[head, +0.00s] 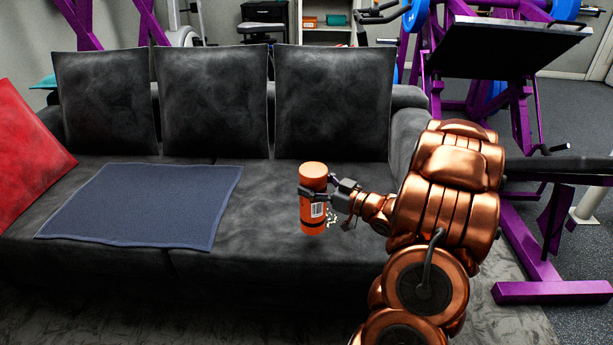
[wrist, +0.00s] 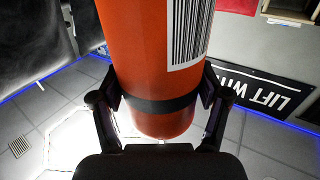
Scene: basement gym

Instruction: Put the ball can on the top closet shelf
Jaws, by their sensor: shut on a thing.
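The ball can is an orange cylinder (head: 313,172) with a white barcode label and a dark band. It is upright in the head view, in front of the right part of the sofa seat. My gripper (head: 317,192) is shut around the can from the right side. In the wrist view the can (wrist: 140,45) fills the middle, with a finger on each side near the dark band. A pale open shelf unit (head: 326,36) at the back may be the closet; only its lower part shows, and its top shelf is out of frame.
A black sofa (head: 265,220) with dark cushions and a blue-grey cloth (head: 145,205) lies ahead. A red pillow (head: 28,160) is at left. A purple gym machine (head: 530,240) stands at right. An orange box (head: 310,22) and a teal box (head: 336,20) sit on the shelf unit.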

